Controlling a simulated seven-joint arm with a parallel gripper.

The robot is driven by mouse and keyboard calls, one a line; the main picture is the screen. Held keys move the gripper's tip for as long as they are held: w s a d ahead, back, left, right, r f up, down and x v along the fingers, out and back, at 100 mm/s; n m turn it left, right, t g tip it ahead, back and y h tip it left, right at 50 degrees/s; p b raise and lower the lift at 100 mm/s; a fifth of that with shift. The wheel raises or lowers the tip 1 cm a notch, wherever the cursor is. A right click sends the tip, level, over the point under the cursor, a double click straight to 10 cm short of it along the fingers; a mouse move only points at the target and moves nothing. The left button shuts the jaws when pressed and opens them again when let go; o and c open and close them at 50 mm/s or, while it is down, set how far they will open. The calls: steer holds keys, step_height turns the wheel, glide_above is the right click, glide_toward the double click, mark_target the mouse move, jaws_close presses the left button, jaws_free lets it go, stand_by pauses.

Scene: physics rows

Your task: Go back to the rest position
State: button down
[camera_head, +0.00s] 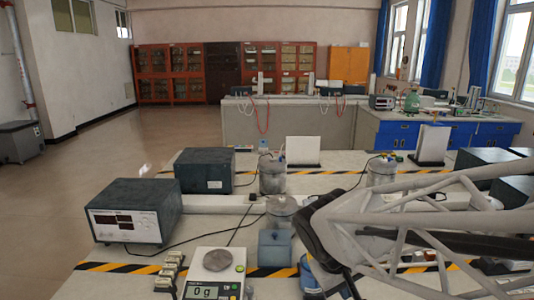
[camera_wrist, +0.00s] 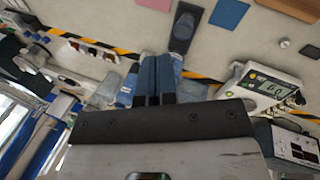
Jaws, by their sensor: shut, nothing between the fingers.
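My gripper (camera_wrist: 156,78) shows in the wrist view with its two fingers close together and nothing between them. It is over the bench, with blue items close around the fingers. In the head view my arm (camera_head: 400,225) reaches in from the right above the bench, and its dark end hides part of the bench top. I cannot make out the fingers in that view. A blue piece (camera_head: 309,275) shows below the arm's end; I cannot tell what it is.
A scale (camera_head: 215,272) reading 0 g stands at the front; it also shows in the wrist view (camera_wrist: 265,88). Near it are a blue block (camera_head: 275,248), a metal can (camera_head: 282,214) and a power supply (camera_head: 130,212). More cans and white boards stand behind. Black cables cross the bench.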

steer(key=s+d+r+m+t+y, duration=0.1)
steer(key=s+d+r+m+y, duration=0.2)
steer(key=s, duration=0.6)
steer(key=shift+s+d+r+m, duration=0.15)
steer(key=shift+r+m, duration=0.1)
steer(key=shift+m, duration=0.25)
